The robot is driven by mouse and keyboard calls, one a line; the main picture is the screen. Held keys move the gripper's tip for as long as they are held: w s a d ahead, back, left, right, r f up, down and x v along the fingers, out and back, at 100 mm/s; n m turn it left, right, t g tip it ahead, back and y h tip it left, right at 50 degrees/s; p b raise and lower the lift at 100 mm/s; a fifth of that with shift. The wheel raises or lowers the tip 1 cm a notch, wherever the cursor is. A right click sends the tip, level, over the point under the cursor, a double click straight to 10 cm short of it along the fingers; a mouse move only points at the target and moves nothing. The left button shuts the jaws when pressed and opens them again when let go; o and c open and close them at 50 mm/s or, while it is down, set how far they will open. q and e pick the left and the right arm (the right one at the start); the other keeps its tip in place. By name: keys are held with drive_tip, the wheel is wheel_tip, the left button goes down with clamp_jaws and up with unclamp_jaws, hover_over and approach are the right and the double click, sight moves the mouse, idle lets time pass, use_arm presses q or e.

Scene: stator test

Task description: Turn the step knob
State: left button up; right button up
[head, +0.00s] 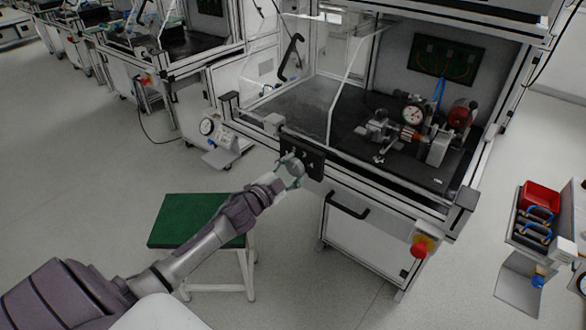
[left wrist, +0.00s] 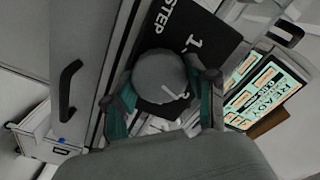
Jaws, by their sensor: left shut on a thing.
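In the head view the knob (head: 296,166) is small, on the black panel (head: 316,163) at the front left of the test bench. My left gripper (head: 290,181) reaches it from the lower left. In the left wrist view its teal-sided fingers (left wrist: 163,98) stand on either side of the knob, shut on it. My right gripper is not in view.
The bench (head: 405,198) carries a fixture with a dial gauge (head: 412,115). A red emergency button (head: 422,245) is on its front. A green-topped stool (head: 190,221) stands beside my left arm. A lit display (left wrist: 264,88) shows right of the knob. Open floor lies at left.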

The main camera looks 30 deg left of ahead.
use_arm(q)
drive_tip(key=shift+m, duration=0.3)
drive_tip(key=o, duration=1.2)
drive_tip(key=shift+c, duration=0.2)
drive_tip(key=shift+s, duration=0.15)
drive_tip(key=s, duration=1.1)
drive_tip(key=shift+s+a, duration=0.35)
drive_tip(key=shift+a, duration=0.1)
